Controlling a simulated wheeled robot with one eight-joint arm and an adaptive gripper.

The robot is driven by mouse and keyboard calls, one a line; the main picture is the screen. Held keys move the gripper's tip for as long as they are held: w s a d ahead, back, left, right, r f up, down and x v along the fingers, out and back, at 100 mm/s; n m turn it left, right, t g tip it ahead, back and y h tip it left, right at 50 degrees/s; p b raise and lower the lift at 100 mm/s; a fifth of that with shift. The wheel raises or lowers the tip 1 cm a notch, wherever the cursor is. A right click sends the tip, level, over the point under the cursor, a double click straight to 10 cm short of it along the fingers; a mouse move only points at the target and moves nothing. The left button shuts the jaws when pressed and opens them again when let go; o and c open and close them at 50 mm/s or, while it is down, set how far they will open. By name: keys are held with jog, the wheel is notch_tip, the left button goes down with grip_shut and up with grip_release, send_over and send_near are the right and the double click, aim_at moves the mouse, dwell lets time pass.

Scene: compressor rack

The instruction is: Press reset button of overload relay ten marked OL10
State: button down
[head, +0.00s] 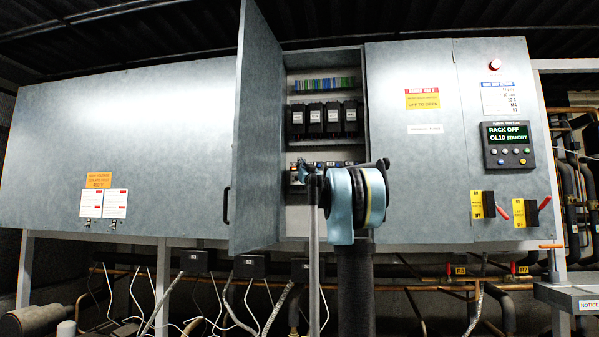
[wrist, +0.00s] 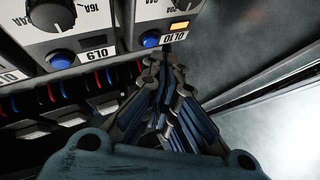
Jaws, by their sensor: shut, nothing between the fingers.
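In the wrist view, the picture is upside down. The overload relay marked OL10 (wrist: 166,14) shows at top, with its label (wrist: 175,37), a lit orange window and a blue button (wrist: 150,38) beside the label. My gripper (wrist: 164,63) is shut and empty, its tips just below that button in the picture; whether they touch it I cannot tell. Relay OL9 (wrist: 93,54) sits to the left with its own blue button (wrist: 61,60). In the head view, my gripper (head: 303,172) is at the relay row inside the open cabinet, partly hidden by my arm.
The cabinet door (head: 258,130) stands open on the left. Black contactors (head: 324,119) sit above the relay row. Wires and terminals (wrist: 60,100) lie close to my fingers; a metal cabinet edge (wrist: 265,80) is on the right.

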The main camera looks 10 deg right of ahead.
jog(key=shift+w+d+r, duration=0.1)
jog(key=shift+w+d, duration=0.15)
jog(key=shift+w, duration=0.45)
dwell(1.3)
jog(key=shift+s, duration=0.15)
jog(key=shift+s+a, duration=0.25)
jog(key=shift+s, duration=0.4)
jog(key=s, duration=0.1)
jog(key=s+a, duration=0.1)
jog(key=s, duration=0.2)
jog(key=shift+s+a, duration=0.3)
jog(key=shift+s, duration=0.05)
dwell(0.4)
dwell(0.6)
